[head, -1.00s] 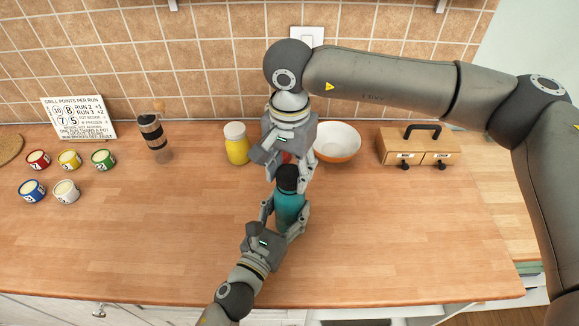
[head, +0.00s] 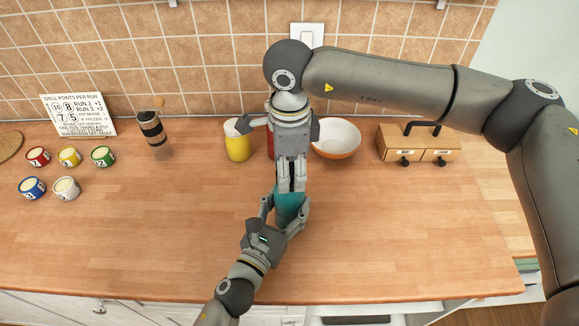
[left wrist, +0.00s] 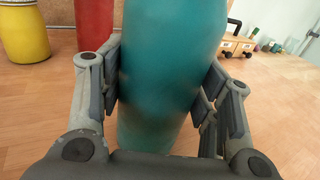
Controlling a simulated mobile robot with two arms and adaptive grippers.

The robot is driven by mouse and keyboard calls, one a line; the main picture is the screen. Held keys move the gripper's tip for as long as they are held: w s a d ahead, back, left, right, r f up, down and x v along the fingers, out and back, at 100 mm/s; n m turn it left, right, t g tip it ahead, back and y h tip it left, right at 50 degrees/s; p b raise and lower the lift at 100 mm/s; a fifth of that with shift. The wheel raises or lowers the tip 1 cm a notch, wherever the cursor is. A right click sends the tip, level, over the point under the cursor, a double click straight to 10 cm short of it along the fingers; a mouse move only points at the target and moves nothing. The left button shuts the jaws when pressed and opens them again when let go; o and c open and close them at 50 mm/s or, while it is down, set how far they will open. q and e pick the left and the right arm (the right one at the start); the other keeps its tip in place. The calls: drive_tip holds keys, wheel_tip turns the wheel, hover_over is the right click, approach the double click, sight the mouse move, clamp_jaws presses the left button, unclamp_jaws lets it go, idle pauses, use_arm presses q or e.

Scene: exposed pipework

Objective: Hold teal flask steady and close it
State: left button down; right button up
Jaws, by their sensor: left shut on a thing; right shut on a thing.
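The teal flask (head: 289,212) stands upright on the wooden counter. My left gripper (head: 286,206) is shut around its body from the front. In the left wrist view the flask (left wrist: 172,65) fills the space between the two fingers. My right gripper (head: 291,186) points down over the top of the flask, with its fingers close together. It is shut on the flask's cap, which its fingers hide in the head view.
Behind the grippers are a yellow jar (head: 237,147), a mostly hidden red thing (left wrist: 94,22) and a white-and-orange bowl (head: 336,140). A wooden box (head: 418,145) stands right. Several small cups and a grinder (head: 152,130) stand left. The front counter is clear.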

drive_tip(key=m, duration=0.5)
drive_tip(key=shift+m, duration=0.3)
drive_tip(key=m, duration=1)
drive_tip(key=shift+m, duration=0.3)
drive_tip(key=m, duration=0.8)
drive_tip(key=shift+m, duration=0.3)
drive_tip(key=m, duration=0.5)
drive_tip(key=shift+w, duration=0.1)
drive_tip(key=m, duration=0.3)
drive_tip(key=shift+m, duration=0.4)
drive_tip(key=m, duration=0.3)
drive_tip(key=shift+m, duration=0.4)
